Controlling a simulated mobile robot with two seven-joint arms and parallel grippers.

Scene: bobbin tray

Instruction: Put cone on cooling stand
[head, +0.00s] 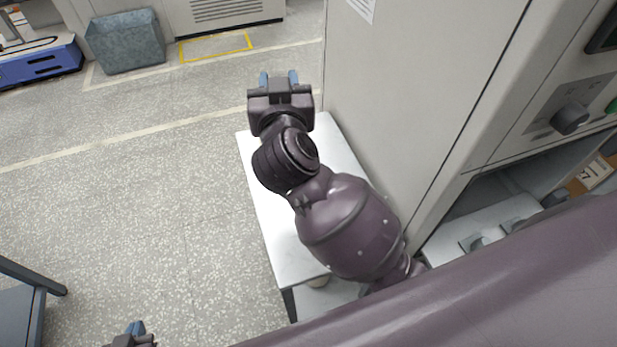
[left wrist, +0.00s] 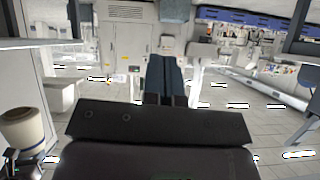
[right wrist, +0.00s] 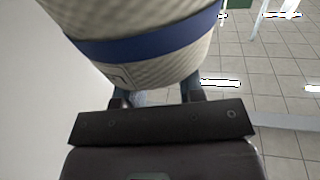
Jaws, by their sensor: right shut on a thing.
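The cone (right wrist: 150,70), pale and textured with a blue band, fills the top of the right wrist view. My right gripper (right wrist: 155,95) is shut on it; the cone partly hides its fingers. A cream cone with a grey-blue band (left wrist: 25,128) also shows at the lower left of the left wrist view; I cannot tell whether it is the same one. A gripper tip shows at the head view's bottom edge. I cannot identify the cooling stand for certain.
The white table (head: 262,205) stands against a tall grey machine (head: 410,90). The machine has a knob (head: 569,119) and an open recess with pale holders at right. A grey bin (head: 125,42) stands at the back. A dark frame (head: 18,310) is at lower left.

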